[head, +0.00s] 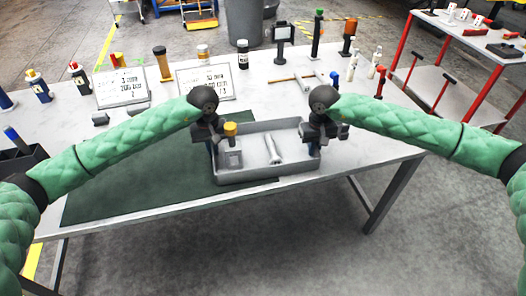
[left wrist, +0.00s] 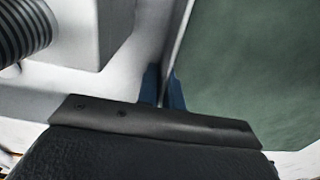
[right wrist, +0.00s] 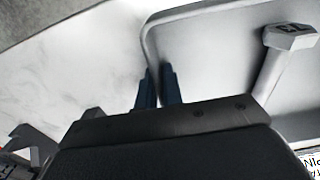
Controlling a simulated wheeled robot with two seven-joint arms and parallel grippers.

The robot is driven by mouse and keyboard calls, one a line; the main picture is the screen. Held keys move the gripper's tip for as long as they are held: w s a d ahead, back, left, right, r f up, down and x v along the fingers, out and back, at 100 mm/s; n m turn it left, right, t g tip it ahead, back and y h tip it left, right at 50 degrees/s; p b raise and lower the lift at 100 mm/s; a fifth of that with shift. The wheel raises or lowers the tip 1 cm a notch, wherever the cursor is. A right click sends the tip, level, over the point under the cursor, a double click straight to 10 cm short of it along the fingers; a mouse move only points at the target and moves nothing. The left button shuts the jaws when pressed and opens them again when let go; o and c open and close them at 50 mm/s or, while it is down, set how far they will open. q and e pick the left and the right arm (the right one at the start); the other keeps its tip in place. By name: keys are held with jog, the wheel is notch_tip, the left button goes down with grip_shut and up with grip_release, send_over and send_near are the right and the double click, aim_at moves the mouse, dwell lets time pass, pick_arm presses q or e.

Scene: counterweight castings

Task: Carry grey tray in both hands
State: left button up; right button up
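The grey tray (head: 265,174) is at the front of the table, over the right end of the green mat; I cannot tell whether it touches the surface. It holds a grey block (head: 234,159), a yellow-topped cylinder (head: 231,129) and a pale grey casting (head: 272,150), whose marked head shows in the right wrist view (right wrist: 290,37). My left gripper (head: 214,147) is at the tray's left wall; its blue fingers (left wrist: 163,88) are closed around the thin wall. My right gripper (head: 314,146) is at the right wall, its blue fingers (right wrist: 158,87) closed around the rim.
The green mat (head: 120,190) covers the table's front left. Two white signs (head: 122,86) (head: 206,80), bottles and several cylinders stand along the back. A dark bin (head: 22,160) is at the left edge. A red-framed cart (head: 460,60) stands at the right.

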pick_arm(q)
grip_shut()
pick_arm(e)
grip_shut()
pick_arm(q)
jog(key=shift+r, duration=0.15)
pick_arm(e)
jog(key=shift+w+r, duration=0.1)
jog(key=shift+r, duration=0.1)
pick_arm(q)
jog(key=shift+r, duration=0.15)
pick_arm(e)
jog(key=shift+r, duration=0.1)
